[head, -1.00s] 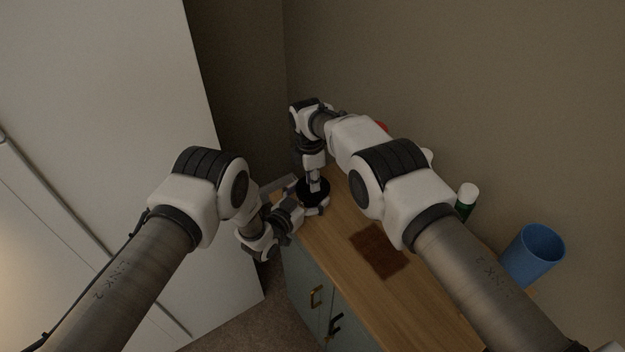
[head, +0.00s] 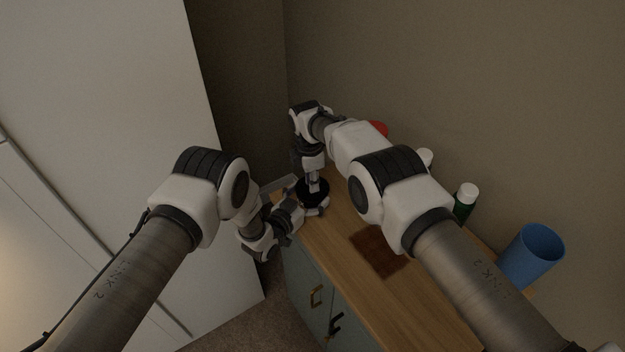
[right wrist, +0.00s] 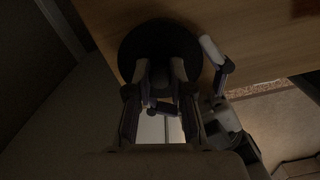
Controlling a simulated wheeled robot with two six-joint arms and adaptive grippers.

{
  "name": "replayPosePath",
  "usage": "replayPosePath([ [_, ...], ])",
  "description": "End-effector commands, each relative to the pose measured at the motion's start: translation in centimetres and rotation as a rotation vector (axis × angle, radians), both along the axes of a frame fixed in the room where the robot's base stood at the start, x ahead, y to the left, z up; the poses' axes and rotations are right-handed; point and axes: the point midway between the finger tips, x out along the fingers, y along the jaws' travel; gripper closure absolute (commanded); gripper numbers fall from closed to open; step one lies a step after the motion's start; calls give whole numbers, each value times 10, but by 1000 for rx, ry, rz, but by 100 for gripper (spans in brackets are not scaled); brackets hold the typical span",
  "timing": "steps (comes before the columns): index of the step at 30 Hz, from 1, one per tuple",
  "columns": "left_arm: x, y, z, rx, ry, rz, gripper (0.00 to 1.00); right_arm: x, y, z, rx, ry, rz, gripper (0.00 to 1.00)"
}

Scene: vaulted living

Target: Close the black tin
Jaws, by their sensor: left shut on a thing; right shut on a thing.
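The black tin (head: 325,184) stands at the far left end of the wooden cabinet top, and its round dark top also shows in the right wrist view (right wrist: 158,38). My left gripper (head: 312,208) is shut around the tin's side, with a finger showing on its near right side. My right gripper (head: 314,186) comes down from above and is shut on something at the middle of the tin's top. In the right wrist view my right gripper (right wrist: 160,72) covers the part between its fingers. Whether the lid sits fully down cannot be told.
A brown mat (head: 379,250) lies on the cabinet top (head: 345,225). A green bottle with a white cap (head: 466,202), a blue cup (head: 533,255), a white-topped item (head: 426,157) and a red item (head: 379,129) stand along the wall, partly behind my right arm.

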Motion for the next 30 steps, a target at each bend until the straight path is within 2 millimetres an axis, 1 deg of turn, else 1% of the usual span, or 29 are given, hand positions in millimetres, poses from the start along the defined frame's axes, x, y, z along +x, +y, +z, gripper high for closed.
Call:
replayPosePath([
  [1,0,-3,3,-1,-11,-8,71,-4,0,-9,0,9,0,100],
  [14,1,-4,4,-2,-16,-12,71,-5,0,-11,1,11,-1,100],
  [15,1,-5,4,-2,-16,-12,71,-5,0,-11,1,11,-1,70],
  [30,2,-4,6,-4,-18,-9,71,-6,2,-11,1,15,1,70],
])
